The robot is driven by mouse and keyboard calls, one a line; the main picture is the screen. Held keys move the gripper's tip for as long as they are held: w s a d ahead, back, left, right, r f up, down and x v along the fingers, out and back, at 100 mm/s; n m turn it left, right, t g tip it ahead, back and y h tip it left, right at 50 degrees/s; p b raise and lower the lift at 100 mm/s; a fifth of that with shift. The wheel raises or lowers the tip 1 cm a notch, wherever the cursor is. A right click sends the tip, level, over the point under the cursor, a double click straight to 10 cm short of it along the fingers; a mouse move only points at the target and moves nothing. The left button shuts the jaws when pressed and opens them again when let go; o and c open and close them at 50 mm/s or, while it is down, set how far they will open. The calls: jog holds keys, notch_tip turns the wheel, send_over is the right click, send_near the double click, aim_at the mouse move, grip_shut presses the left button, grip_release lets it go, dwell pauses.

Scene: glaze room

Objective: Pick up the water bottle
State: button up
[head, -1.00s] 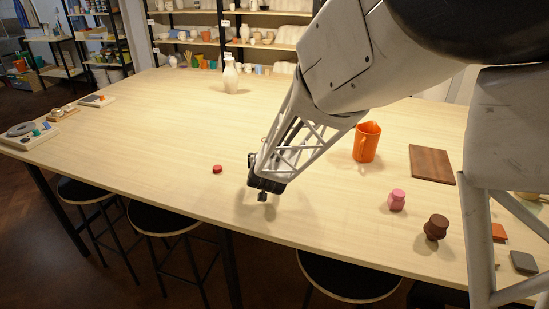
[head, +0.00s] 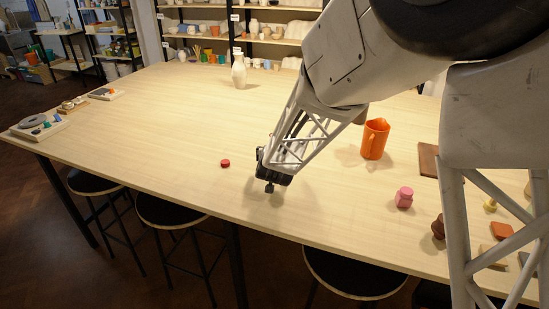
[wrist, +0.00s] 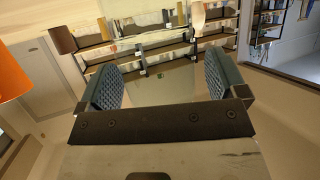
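No thing in view is plainly a water bottle. A pale bottle-shaped vessel (head: 239,72) stands upright at the back of the table; I cannot tell if it is the water bottle. A pale shape (wrist: 198,17) at the top of the wrist view may be the same vessel. My gripper (head: 270,187) hangs above the front middle of the table, well apart from the vessel.
A red disc (head: 225,163) lies left of my gripper. An orange pitcher (head: 375,140), a pink jar (head: 404,197) and a partly hidden brown jar (head: 438,227) stand to the right. A brown cylinder (wrist: 62,38) shows in the wrist view. The table's left middle is clear.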

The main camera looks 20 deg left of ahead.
jog(key=c, duration=1.1)
jog(key=shift+o, duration=0.2)
jog(key=shift+r, duration=0.35)
jog(key=d+v, duration=0.1)
jog(key=v, duration=0.7)
jog(key=d+f+v, duration=0.1)
jog(key=d+v, duration=0.1)
jog(key=v, duration=0.6)
jog(key=shift+w+f, duration=0.3)
jog(key=shift+w, duration=0.05)
jog(key=shift+s, duration=0.1)
dwell(1.0)
